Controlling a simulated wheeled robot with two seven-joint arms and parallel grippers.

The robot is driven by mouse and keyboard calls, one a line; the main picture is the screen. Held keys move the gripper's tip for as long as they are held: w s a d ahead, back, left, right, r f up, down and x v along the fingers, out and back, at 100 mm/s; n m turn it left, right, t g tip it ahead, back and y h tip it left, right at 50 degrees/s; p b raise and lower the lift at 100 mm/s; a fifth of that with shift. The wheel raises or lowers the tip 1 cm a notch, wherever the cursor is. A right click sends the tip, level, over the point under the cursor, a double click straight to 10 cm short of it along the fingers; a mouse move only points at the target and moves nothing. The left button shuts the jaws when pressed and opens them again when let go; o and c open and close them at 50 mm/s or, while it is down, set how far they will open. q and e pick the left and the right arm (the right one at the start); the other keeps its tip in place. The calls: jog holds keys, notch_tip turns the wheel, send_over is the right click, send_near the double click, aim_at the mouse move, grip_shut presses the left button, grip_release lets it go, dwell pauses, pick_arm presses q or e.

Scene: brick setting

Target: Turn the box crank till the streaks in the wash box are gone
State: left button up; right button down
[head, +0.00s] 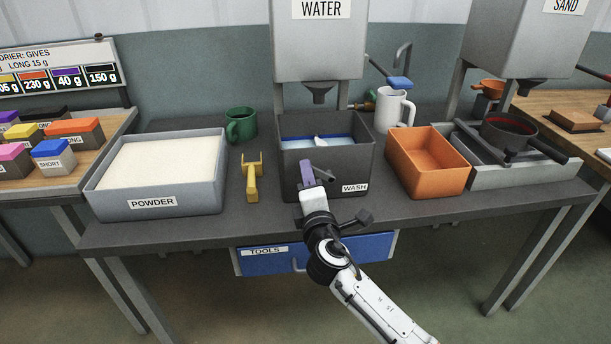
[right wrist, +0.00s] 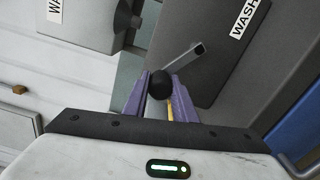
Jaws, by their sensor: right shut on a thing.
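The dark grey wash box (head: 290,175) stands at the middle of the table, labelled WASH. Blue and a pale shape show inside it; I cannot tell whether these are streaks. My right gripper (head: 306,173) is at the box's front wall. In the right wrist view, its purple fingers (right wrist: 158,98) are shut on the black crank knob (right wrist: 158,84). The grey crank arm (right wrist: 184,58) runs from the knob up to the right towards the box; in the head view the gripper mostly hides the knob. My left gripper is not in view.
A POWDER tray (head: 205,195), yellow tool (head: 253,180) and green mug (head: 241,124) are to the left. An orange bin (head: 430,165) and white jug (head: 394,108) are to the right. A WATER tank (head: 318,50) hangs above. The blue TOOLS drawer (head: 350,255) is below.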

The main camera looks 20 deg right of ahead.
jog(key=c, duration=1.5)
grip_release()
jog(key=shift+o, duration=0.2)
jog(key=shift+s, duration=0.1)
jog(key=s+a, duration=0.1)
jog(key=s, duration=0.9)
jog(key=shift+a, duration=0.3)
